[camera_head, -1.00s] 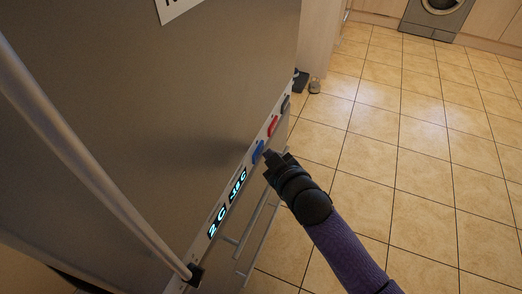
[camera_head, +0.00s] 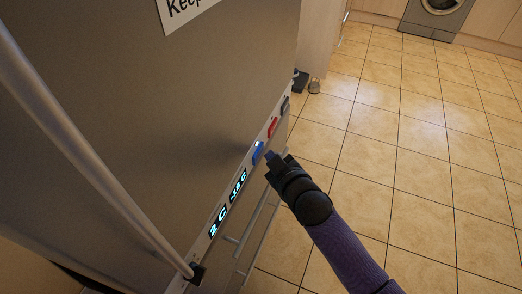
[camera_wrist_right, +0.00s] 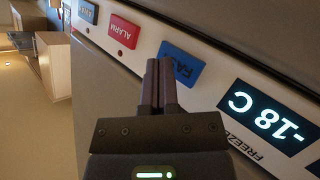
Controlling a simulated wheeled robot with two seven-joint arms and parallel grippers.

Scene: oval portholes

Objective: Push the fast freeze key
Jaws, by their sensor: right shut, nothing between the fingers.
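The fast freeze key is a blue key (camera_head: 258,152) on the pale control strip of the steel fridge-freezer. In the head view a small bright spot shows at its upper end. In the right wrist view the blue key (camera_wrist_right: 184,64) carries partly hidden lettering that starts with "FAST". My right gripper (camera_head: 271,156) is shut and empty, just right of the key in the head view. In the wrist view its closed fingertips (camera_wrist_right: 160,64) overlap the key's left edge. I cannot tell whether they touch it. My left gripper is not in view.
A red ALARM key (camera_wrist_right: 124,32) and a grey key (camera_wrist_right: 88,12) sit along the same strip. A lit "-18 C" display (camera_wrist_right: 267,116) is on the other side. A long door handle (camera_head: 95,170) stands out at left. The tiled floor (camera_head: 420,150) at right is clear.

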